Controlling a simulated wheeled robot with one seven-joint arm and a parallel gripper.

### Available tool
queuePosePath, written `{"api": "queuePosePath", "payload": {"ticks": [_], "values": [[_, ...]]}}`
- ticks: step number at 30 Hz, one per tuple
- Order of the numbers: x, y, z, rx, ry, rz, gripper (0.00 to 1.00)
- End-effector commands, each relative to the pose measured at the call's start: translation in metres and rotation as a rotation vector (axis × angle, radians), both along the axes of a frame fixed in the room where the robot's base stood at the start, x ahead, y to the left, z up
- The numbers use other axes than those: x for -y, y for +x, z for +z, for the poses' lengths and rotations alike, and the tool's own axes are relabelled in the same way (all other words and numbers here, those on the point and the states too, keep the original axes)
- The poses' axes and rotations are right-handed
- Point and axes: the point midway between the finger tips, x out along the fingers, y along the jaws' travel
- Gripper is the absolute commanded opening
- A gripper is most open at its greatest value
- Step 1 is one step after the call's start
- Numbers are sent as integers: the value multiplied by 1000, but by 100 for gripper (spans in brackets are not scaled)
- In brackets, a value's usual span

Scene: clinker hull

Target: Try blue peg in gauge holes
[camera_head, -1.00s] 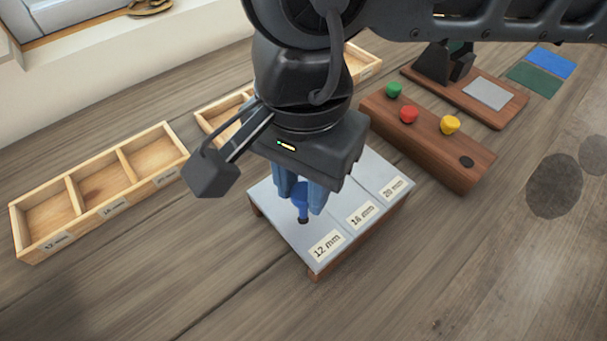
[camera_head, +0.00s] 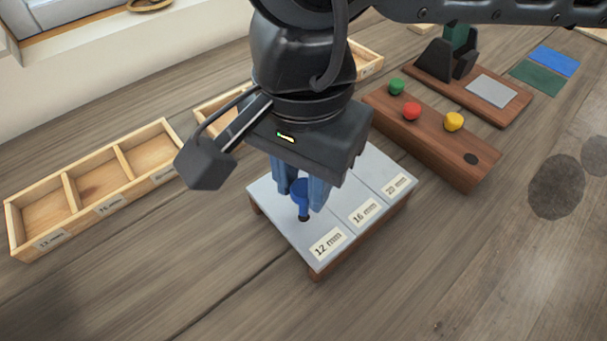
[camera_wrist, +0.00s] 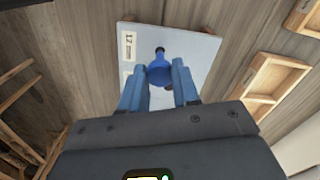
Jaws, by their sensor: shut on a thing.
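The blue peg (camera_head: 301,196) is held between the blue fingers of my gripper (camera_head: 302,188), above the 12 mm section of the gauge (camera_head: 277,212). Its lower end meets a dark round spot at the 12 mm hole in the head view; I cannot tell whether the tip is in the hole or just over it. In the wrist view the peg (camera_wrist: 159,74) sits between my two fingers (camera_wrist: 159,68), with the dark spot just beyond it. The gauge is a grey plate on a wooden base, labelled 12, 16 and 20 mm. My gripper hides part of its far side.
A wooden block (camera_head: 425,143) with green, red and yellow pegs and one dark empty hole stands right of the gauge. A three-compartment wooden tray (camera_head: 118,207) lies at left; another (camera_head: 368,62) is partly hidden behind my arm. The front table is clear.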

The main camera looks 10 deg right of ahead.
Motion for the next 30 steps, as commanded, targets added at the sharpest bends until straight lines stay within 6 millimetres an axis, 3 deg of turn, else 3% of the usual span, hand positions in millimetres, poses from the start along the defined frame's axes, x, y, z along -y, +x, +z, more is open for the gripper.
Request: {"api": "queuePosePath", "payload": {"ticks": [30], "values": [[0, 0, -9, 0, 0, 0, 3]]}}
